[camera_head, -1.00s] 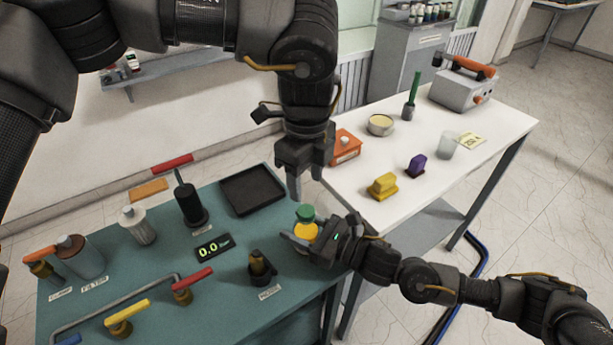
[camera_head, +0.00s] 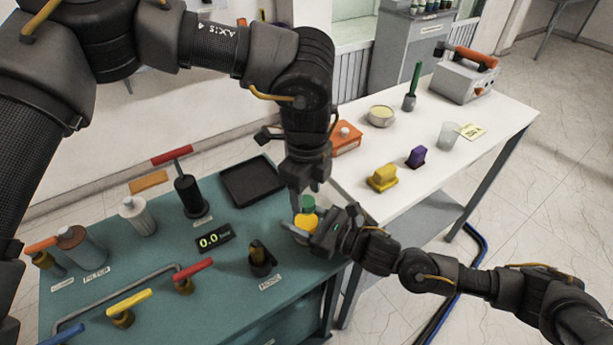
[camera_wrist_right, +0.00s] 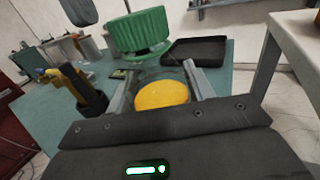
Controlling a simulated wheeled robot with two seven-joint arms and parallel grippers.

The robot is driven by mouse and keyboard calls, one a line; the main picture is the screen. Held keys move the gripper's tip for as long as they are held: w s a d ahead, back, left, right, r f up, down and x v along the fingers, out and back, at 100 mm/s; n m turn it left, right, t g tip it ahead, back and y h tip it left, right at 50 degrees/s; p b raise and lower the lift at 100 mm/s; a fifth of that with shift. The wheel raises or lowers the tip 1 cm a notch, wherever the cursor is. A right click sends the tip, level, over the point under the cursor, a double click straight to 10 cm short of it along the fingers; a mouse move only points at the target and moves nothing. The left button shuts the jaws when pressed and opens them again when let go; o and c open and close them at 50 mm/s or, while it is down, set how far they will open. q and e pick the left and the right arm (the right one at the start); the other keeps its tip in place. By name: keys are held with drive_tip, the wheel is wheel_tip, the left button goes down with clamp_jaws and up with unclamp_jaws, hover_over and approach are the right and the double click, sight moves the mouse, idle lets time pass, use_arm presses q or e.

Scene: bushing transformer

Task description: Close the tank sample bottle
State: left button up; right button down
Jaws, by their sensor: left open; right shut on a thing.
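The tank sample bottle (camera_head: 306,223) stands at the right edge of the teal bench, with yellow contents. My right gripper (camera_head: 309,232) is shut on its body; in the right wrist view the yellow bottle (camera_wrist_right: 162,95) sits between the two fingers. The green ribbed cap (camera_head: 308,203) is at the bottle's top; in the right wrist view the cap (camera_wrist_right: 138,32) looks tilted. I cannot tell whether it is fully seated. My left gripper (camera_head: 306,195) points down, open, with its fingers at the cap and partly hiding it.
The white table (camera_head: 400,215) at right holds an orange box (camera_head: 345,138) and a yellow block (camera_head: 382,178). My arms are close together.

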use_arm(q)
drive_tip(key=shift+f, duration=0.9)
